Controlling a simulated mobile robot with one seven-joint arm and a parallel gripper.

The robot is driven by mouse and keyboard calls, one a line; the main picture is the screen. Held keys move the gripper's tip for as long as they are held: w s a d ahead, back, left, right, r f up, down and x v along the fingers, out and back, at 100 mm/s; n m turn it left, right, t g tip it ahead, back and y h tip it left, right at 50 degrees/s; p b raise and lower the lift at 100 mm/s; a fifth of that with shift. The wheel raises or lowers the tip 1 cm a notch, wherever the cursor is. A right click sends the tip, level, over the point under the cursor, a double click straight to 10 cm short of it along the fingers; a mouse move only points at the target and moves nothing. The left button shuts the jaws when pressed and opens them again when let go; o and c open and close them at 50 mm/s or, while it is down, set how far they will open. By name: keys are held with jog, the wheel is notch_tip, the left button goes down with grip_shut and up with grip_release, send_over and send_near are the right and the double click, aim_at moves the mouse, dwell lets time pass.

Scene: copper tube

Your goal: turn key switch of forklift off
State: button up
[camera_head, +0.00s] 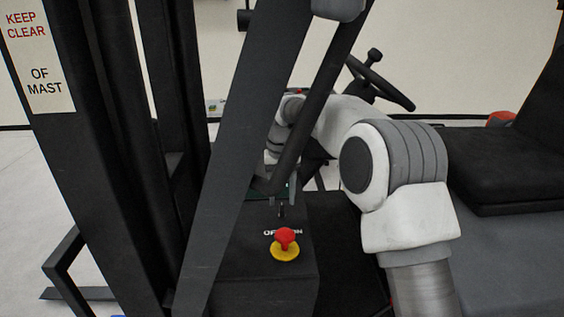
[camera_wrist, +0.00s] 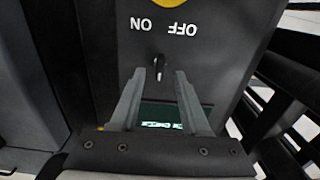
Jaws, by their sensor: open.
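The key switch (camera_head: 282,211) stands on the dark panel of the forklift, just behind the OFF and ON lettering, which is partly covered by the red button in the head view. In the wrist view the key (camera_wrist: 159,66) is small and dark, roughly between the upside-down ON and OFF words; its exact turn is hard to tell. My gripper (camera_wrist: 160,73) is open, with one finger on each side of the key and a gap to both. In the head view my gripper (camera_head: 281,196) is at the key, partly hidden by a dark strut.
A red emergency button (camera_head: 285,238) on a yellow base sits in front of the key. A slanted dark beam (camera_head: 240,150) and the mast (camera_head: 100,170) stand left. The steering wheel (camera_head: 380,82) and seat (camera_head: 510,160) are right. A green-lit display (camera_wrist: 160,116) shows between my fingers.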

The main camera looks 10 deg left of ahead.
aim_at(283, 207)
notch_tip(283, 207, up, 15)
jog(key=p, duration=0.1)
jog(key=shift+f, duration=0.1)
dwell(0.4)
jog(key=s+d+r+m+t+b, duration=0.1)
jog(key=s+d+r+t+b, duration=0.2)
jog(key=s+d, duration=1.25)
jog(key=s+d+f+m+t+b, duration=0.1)
jog(key=s+d+f+b, duration=0.1)
jog(key=s+d+f, duration=0.3)
jog(key=s+d+f+m+t+b, duration=0.1)
jog(key=s+d+f+b, duration=0.1)
jog(key=s+d+f, duration=0.4)
jog(key=s+f, duration=0.4)
jog(key=shift+s+d+t, duration=0.2)
jog(key=shift+s+t, duration=0.1)
